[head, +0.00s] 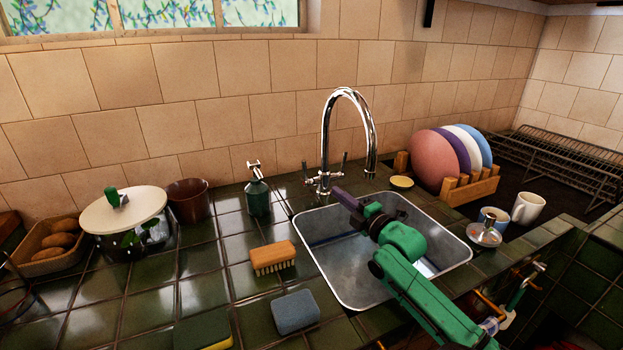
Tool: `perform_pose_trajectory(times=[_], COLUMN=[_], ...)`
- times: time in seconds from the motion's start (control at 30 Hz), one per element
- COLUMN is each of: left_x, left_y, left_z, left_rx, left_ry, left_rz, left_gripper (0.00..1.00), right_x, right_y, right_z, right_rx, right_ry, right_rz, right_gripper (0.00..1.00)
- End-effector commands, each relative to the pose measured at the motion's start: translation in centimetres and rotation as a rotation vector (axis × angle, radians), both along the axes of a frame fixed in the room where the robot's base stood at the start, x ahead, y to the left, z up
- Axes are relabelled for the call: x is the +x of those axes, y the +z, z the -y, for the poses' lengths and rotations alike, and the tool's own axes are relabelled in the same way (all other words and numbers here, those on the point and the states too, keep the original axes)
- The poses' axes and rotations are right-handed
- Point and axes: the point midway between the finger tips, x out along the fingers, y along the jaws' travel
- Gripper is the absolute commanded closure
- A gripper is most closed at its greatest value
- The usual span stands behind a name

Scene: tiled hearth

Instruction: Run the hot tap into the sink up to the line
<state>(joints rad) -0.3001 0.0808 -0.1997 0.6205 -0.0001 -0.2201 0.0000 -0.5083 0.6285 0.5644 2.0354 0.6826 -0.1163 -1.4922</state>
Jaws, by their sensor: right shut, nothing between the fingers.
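The chrome tap (328,125) stands behind the sink with a tall curved spout and a small lever on each side of its base. No stream of water shows below the spout. The metal sink (318,262) is partly hidden by my right arm. A darker band (335,239) crosses its inside; I cannot tell if this is the line or a water edge. My right gripper (340,193) is shut and empty, over the far rim of the sink, just right of and below the tap's base. Which lever is hot cannot be told. My left gripper is out of view.
A wooden brush (273,257), a grey-blue sponge (295,312) and a green bottle (258,195) stand left of the sink. A rack (471,188) of plates, a white mug (528,208) and a sink plug (484,234) are to the right. Tiles between pot and brush are clear.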

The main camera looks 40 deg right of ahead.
Motion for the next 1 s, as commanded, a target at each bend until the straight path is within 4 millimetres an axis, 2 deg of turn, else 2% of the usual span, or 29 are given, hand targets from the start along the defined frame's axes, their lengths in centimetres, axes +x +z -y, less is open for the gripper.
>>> perform_pose_trajectory(times=[0.4, 0.6, 0.73, 1.0], left_x=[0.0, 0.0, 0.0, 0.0], left_y=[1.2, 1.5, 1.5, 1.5], left_z=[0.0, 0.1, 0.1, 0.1], left_rx=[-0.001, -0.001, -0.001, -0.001], left_ry=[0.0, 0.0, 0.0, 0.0], left_rz=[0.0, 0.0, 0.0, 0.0], left_gripper=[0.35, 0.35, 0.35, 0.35], right_x=[8.4, 11.8, 12.8, 12.9], right_y=[1.2, 1.3, 1.2, 1.2], right_z=[1.3, 1.8, 1.9, 1.9], right_rx=[0.009, 0.009, 0.008, 0.007], right_ry=[-0.002, -0.002, -0.002, -0.001], right_rz=[0.005, 0.003, 0.001, 0.0], right_gripper=[1.0, 1.0, 1.0, 1.0])
